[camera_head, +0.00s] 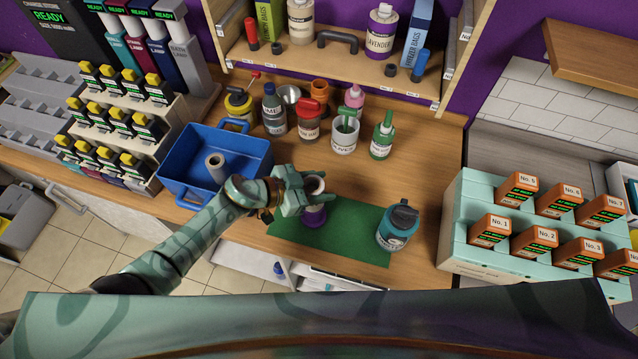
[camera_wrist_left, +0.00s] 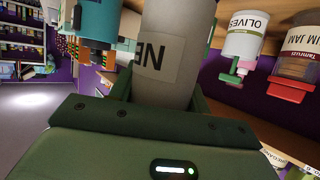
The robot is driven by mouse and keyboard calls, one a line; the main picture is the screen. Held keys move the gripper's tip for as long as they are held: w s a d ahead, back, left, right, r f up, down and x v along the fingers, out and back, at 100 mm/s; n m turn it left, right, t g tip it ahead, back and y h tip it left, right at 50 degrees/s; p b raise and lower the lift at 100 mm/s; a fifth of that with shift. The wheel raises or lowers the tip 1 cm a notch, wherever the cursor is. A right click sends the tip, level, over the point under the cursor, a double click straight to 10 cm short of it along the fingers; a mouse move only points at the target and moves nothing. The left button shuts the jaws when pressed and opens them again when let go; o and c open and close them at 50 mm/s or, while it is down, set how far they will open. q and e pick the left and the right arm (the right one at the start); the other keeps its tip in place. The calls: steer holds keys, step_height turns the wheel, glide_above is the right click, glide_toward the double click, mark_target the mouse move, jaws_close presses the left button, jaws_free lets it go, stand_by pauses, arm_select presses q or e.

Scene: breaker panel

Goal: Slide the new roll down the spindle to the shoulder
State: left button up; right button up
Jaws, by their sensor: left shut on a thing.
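My left gripper (camera_head: 304,193) is shut on the new roll (camera_head: 314,184), a pale grey cylinder, above the green mat. The left wrist view shows the roll (camera_wrist_left: 172,55) between the fingers, with part of a label reading "NE". A purple base (camera_head: 314,217), seemingly the spindle's, stands on the mat directly under the roll. The spindle's shaft and shoulder are hidden by the roll and fingers, so I cannot tell how far down the roll sits. My right gripper is not in view.
A blue crate (camera_head: 263,160) at left holds another grey roll (camera_head: 216,166). A teal lidded canister (camera_head: 394,232) stands on the right of the green mat (camera_head: 350,240). Jars and bottles, including a white olives jar (camera_head: 345,135), stand behind. The counter right of the jars is clear.

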arm_select(q)
steer(key=shift+f, duration=0.3)
steer(key=o, duration=1.1)
steer(key=p+v, duration=0.1)
steer(key=v, duration=1.5)
steer(key=shift+a+r, duration=0.15)
steer(key=shift+r, duration=0.05)
